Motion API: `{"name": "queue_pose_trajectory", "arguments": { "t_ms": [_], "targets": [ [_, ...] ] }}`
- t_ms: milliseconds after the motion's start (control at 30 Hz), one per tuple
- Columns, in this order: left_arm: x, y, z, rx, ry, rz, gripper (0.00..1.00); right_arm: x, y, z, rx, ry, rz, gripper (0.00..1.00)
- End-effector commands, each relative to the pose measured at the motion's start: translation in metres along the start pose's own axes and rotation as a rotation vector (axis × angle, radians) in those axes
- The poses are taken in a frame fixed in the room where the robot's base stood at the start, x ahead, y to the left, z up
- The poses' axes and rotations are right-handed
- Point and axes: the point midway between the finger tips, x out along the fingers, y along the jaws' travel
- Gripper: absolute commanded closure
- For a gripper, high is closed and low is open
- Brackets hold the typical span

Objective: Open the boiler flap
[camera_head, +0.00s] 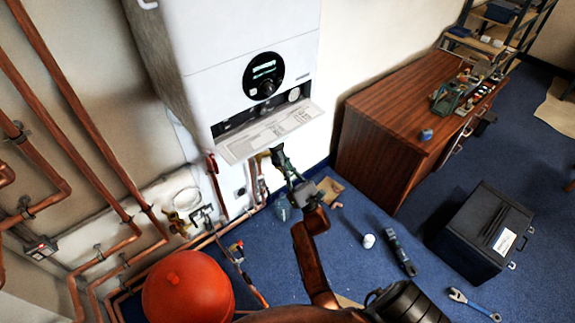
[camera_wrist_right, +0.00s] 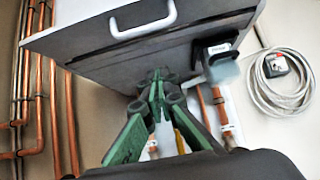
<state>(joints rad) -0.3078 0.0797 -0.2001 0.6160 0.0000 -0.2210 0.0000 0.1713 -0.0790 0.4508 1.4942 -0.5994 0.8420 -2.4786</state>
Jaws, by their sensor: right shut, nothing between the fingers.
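The white boiler (camera_head: 250,50) hangs on the wall in the head view. Its flap (camera_head: 270,131) is swung down and stands out from the front, with a printed label on its upper face. The control strip with its gauge (camera_head: 294,95) shows behind it. My right gripper (camera_head: 277,154) is just below the flap, shut and empty. In the right wrist view the green fingers (camera_wrist_right: 158,85) are together beneath a shaded grey panel with a pale handle (camera_wrist_right: 142,20). I cannot tell whether the fingertips touch the panel. My left gripper is in neither view.
Copper pipes (camera_head: 67,95) run along the left wall. A red round tank (camera_head: 187,288) stands at lower left. A wooden cabinet (camera_head: 385,140) is right of the boiler. A black case (camera_head: 480,235) and loose tools lie on the blue floor. A coiled cable (camera_wrist_right: 283,82) hangs at right.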

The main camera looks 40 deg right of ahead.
Motion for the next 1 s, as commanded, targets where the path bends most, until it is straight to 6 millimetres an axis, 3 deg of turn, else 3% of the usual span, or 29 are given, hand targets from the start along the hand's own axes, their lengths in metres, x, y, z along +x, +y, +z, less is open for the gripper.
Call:
{"name": "queue_pose_trajectory", "arguments": {
  "t_ms": [233,500,1000],
  "targets": [
    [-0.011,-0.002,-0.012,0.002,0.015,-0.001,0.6,0.053,0.0,0.001,0.001,-0.001,0.0,1.0],
    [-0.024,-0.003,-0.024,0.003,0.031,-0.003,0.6,0.039,0.0,0.033,0.002,0.002,-0.001,1.0],
    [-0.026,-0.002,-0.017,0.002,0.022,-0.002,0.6,0.037,0.002,0.037,0.005,0.008,0.001,1.0]
  ]
}}
